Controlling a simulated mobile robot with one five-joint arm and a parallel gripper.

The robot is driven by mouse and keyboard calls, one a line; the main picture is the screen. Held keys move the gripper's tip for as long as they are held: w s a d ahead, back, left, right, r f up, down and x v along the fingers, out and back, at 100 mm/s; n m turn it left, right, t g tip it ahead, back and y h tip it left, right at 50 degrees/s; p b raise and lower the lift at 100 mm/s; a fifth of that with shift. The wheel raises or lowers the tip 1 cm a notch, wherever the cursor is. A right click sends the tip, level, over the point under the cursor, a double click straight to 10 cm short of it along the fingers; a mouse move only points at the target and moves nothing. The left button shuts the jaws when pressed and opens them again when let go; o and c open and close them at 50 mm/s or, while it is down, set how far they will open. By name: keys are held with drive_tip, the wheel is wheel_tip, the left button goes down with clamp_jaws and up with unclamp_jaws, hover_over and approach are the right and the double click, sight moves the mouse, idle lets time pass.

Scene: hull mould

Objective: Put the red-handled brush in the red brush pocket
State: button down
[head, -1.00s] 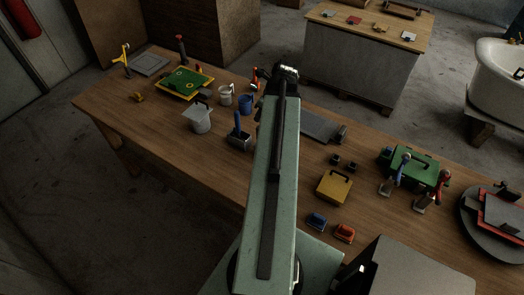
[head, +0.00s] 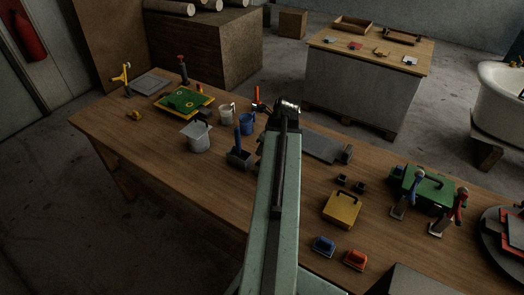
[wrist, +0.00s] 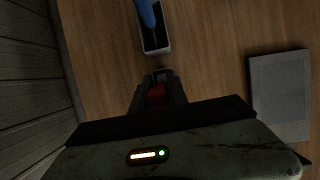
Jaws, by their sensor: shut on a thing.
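My gripper (wrist: 157,90) is shut on a red thing, which I take to be the handle of the red-handled brush (wrist: 157,95). Only a little red shows between the jaws, and the bristles are hidden. In the head view a red handle (head: 256,93) stands up just left of my arm's end, above the table. A blue-handled brush (head: 237,140) stands in a dark grey pocket (head: 240,159), whose pale rim also shows ahead of my gripper in the wrist view (wrist: 166,47). I cannot make out a red brush pocket; my arm covers part of the table there.
The table's front left is clear.

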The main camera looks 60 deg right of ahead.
drive_tip(key=shift+f, duration=0.2)
drive_tip(key=c, duration=1.3)
unclamp_jaws()
drive_tip(key=shift+r, duration=0.1)
drive_tip(key=p+v, duration=1.1)
drive_tip(key=v, duration=0.1)
drive_tip(key=shift+r, duration=0.2)
